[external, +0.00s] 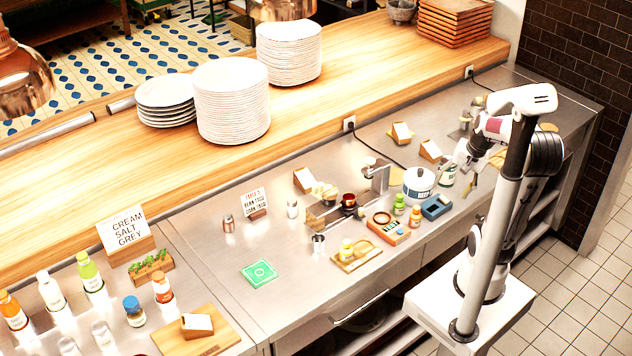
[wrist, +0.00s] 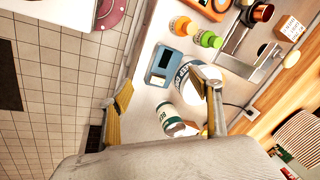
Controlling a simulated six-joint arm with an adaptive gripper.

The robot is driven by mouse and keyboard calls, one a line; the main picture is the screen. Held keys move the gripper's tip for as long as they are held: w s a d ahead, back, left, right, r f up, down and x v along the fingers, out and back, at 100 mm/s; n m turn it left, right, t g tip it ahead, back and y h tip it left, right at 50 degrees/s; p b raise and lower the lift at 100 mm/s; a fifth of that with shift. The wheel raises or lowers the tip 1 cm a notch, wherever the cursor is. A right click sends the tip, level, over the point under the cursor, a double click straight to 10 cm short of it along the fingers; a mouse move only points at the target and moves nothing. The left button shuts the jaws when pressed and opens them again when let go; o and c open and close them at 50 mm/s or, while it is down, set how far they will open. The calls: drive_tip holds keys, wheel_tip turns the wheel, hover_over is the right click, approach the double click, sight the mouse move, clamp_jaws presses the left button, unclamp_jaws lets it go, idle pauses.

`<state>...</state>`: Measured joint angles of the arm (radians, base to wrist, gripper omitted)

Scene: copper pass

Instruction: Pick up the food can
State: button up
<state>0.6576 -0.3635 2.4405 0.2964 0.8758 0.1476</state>
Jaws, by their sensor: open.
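A white and green can with printed lettering, which looks like the food can (wrist: 169,117), lies between my spread fingers in the wrist view. In the external view the can (external: 447,177) stands on the steel counter, just right of a white round pot with a blue band (external: 418,184). My gripper (wrist: 166,84) is open, with tan pads on its two fingers, and nothing is held. In the external view my gripper (external: 462,160) is close above the can. The right finger partly covers the pot in the wrist view. I cannot tell whether a finger touches either thing.
A blue scale-like box (external: 436,206) and several small bottles stand near the pot. An orange tray (external: 389,228) is further left. A small card holder (external: 430,150) stands behind the can. The wooden shelf (external: 370,75) rises behind the counter.

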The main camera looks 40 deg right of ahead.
drive_tip(key=w+d+f+m+t+y, duration=0.1)
drive_tip(key=w+d+f+m+t, duration=0.2)
drive_tip(key=d+m, duration=0.85)
drive_tip(key=m+t+h, duration=0.1)
drive_tip(key=m+t, duration=0.1)
drive_tip(key=m, duration=1)
approach(447, 159)
drive_tip(key=f, duration=0.1)
drive_tip(key=shift+w+a+f+m, duration=0.15)
drive_tip(key=shift+w+a+m, duration=0.1)
drive_tip(key=shift+w+m, duration=0.3)
drive_tip(key=shift+x, duration=1.25)
drive_tip(key=shift+f, duration=0.2)
drive_tip(key=shift+x, duration=2.5)
